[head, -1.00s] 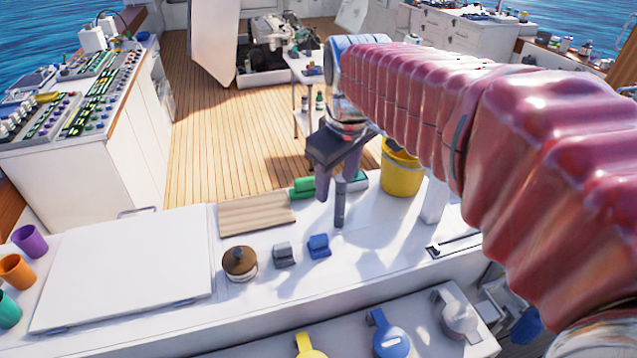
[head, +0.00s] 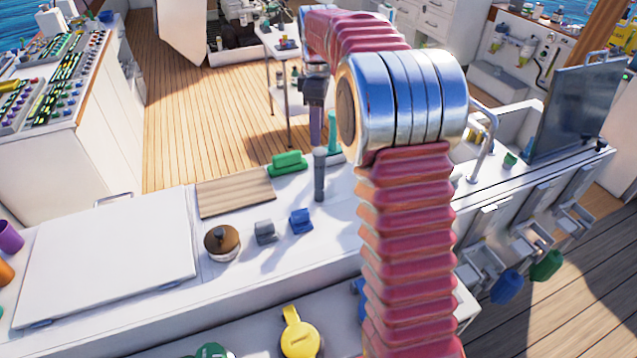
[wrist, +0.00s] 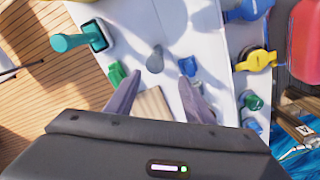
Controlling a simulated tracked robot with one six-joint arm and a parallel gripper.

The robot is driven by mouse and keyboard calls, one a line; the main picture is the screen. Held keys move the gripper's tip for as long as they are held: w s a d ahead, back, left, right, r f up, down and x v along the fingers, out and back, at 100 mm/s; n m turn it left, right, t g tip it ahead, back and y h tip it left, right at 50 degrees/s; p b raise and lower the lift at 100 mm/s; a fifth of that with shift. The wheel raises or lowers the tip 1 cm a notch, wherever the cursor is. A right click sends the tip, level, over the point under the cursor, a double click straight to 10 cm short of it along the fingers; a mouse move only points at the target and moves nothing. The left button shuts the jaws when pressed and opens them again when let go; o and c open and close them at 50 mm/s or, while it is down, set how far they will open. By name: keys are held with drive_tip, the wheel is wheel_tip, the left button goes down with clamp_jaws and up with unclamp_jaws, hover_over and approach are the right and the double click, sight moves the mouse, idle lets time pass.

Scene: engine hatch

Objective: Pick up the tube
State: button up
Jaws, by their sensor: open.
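The tube, a dark grey upright cylinder (head: 319,177), stands on the white counter (head: 345,215). In the wrist view it (wrist: 155,61) shows end-on, just beyond and between the fingertips. My gripper (head: 317,143) points down directly above the tube in the head view. In the wrist view my gripper (wrist: 160,78) has its two purple-grey fingers spread, with nothing between them. In the head view the fingers overlap, and I cannot tell the exact gap to the tube's top.
A teal upright handle (head: 333,132) stands close behind. The counter just around the tube's front is clear.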

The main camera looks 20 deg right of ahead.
sight(319, 168)
drive_tip(key=shift+w+d+f+n, duration=0.3)
drive_tip(key=shift+w+d+f, duration=0.2)
drive_tip(key=shift+w+f, duration=0.25)
drive_tip(key=shift+s+f, duration=0.1)
wheel_tip(319, 168, down, 8)
drive_tip(key=shift+f, duration=0.25)
drive_tip(key=shift+f, duration=0.1)
drive_tip(key=shift+s+f, duration=0.15)
drive_tip(key=shift+f, duration=2.35)
drive_tip(key=shift+c, duration=0.3)
clamp_jaws()
